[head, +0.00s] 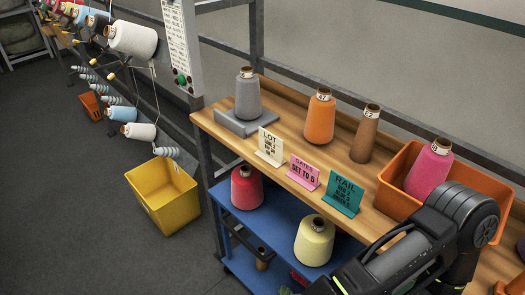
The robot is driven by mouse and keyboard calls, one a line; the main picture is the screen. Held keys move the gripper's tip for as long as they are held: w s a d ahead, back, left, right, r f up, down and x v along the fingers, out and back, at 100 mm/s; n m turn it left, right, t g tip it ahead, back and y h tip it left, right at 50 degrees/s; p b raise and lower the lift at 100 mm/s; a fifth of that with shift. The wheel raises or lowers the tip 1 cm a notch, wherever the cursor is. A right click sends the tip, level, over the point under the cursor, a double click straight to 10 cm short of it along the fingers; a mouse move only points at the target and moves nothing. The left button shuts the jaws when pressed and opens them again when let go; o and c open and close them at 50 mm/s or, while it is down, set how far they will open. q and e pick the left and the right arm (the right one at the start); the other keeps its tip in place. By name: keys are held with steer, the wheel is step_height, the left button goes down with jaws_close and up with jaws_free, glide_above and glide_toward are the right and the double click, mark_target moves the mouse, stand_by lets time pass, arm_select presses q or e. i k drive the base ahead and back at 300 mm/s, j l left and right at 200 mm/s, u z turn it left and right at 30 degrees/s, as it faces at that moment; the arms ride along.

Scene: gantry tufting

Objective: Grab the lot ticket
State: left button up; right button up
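The lot ticket (271,147) is a small cream card headed "LOT", standing upright near the front edge of the wooden shelf (235,134). It stands just in front of a grey block that carries a grey yarn cone. A pink "GATES SET TO" card (304,172) and a teal "RAIL" card (343,196) stand to its right. One of my arms shows at the lower right, well apart from the ticket. Neither gripper's fingers are in the head view.
An orange cone (320,118), a brown cone (365,135) and an orange bin (400,190) holding a pink cone stand on the shelf. A blue cart (275,228) with red and yellow cones stands below. A yellow bin (165,195) sits on the floor.

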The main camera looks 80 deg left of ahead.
mark_target(271, 147)
steer(key=u, duration=1.35)
steer(key=k+u, duration=0.1)
steer(key=u, duration=1.2)
steer(key=k+l, duration=0.05)
